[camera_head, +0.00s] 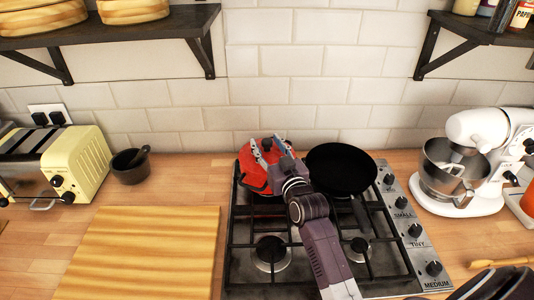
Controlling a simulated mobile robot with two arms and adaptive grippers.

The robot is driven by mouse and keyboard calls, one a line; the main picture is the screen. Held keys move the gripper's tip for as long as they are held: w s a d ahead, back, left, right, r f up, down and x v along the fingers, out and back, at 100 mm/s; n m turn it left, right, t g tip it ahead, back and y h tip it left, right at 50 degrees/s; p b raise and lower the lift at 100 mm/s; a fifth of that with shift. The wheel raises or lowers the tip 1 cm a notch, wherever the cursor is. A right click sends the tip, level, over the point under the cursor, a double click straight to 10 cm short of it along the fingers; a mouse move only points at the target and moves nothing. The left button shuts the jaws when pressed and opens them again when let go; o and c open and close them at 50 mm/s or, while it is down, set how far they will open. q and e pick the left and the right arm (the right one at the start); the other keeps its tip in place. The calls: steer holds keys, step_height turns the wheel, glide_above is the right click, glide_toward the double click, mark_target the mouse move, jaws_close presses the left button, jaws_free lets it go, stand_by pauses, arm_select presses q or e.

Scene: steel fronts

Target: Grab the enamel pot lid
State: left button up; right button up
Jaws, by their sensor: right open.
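The enamel pot lid (247,174) is red and sits at the back left of the gas hob, on what seems to be a pot of the same colour. Its dark knob shows near my right gripper (269,149). My right gripper is open, with its two fingers over the lid on either side of the knob. I cannot tell whether the fingers touch the knob. The gripper and wrist hide the lid's front right part. My left gripper is not in view.
A black frying pan (341,167) lies right of the lid, close to my right wrist. A white stand mixer (478,150) stands at the right. A wooden board (143,255), a dark mortar (130,172) and a cream toaster (75,160) are at the left.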

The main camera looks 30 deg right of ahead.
jaws_close()
steer(key=shift+r, duration=0.1)
steer(key=shift+r, duration=0.1)
stand_by(0.3)
